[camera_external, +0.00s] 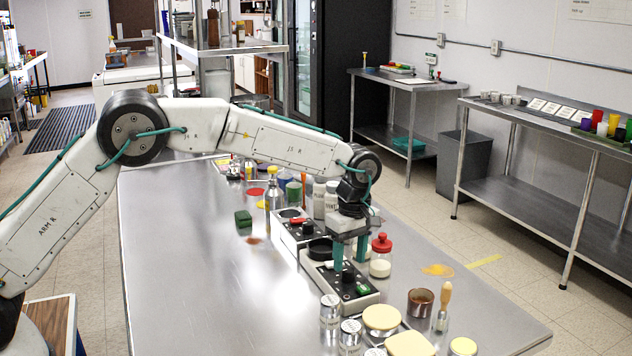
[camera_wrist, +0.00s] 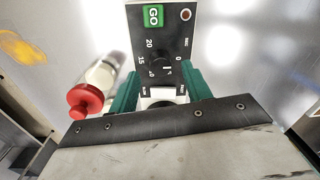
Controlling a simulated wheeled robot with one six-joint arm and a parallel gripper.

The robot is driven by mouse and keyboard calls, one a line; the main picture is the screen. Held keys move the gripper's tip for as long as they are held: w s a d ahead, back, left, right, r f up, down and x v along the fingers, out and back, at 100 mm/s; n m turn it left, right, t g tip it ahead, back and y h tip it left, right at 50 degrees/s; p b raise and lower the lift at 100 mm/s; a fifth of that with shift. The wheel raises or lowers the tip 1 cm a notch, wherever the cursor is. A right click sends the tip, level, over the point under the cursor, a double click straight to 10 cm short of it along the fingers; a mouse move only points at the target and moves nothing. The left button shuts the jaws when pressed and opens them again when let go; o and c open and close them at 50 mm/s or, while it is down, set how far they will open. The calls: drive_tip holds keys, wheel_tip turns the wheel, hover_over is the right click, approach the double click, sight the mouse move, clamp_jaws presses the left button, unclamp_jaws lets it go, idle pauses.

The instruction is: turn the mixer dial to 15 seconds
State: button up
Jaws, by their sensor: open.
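The mixer (camera_external: 345,298) is a low light-coloured box with a dark sloping panel, standing on the steel bench. In the wrist view its panel (camera_wrist: 178,40) carries a green GO button (camera_wrist: 153,17), a small red light (camera_wrist: 186,14) and a round black dial (camera_wrist: 159,62). Numbers including 20, 15 and 0 ring the dial. I cannot tell for sure which number its pointer faces. My gripper (camera_external: 349,265) points down over the panel. Its green fingers (camera_wrist: 161,80) are apart, one on each side of the dial's lower area, holding nothing. I cannot tell whether they touch the dial.
A red-lidded jar (camera_external: 381,262) stands close to the right of my gripper. A similar box (camera_external: 293,232) sits behind the mixer. The bench's left side (camera_external: 190,270) is clear.

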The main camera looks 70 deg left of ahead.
sight(348, 274)
drive_tip(key=shift+s+f, duration=0.1)
drive_tip(key=shift+f, duration=1.2)
drive_tip(key=c, duration=1)
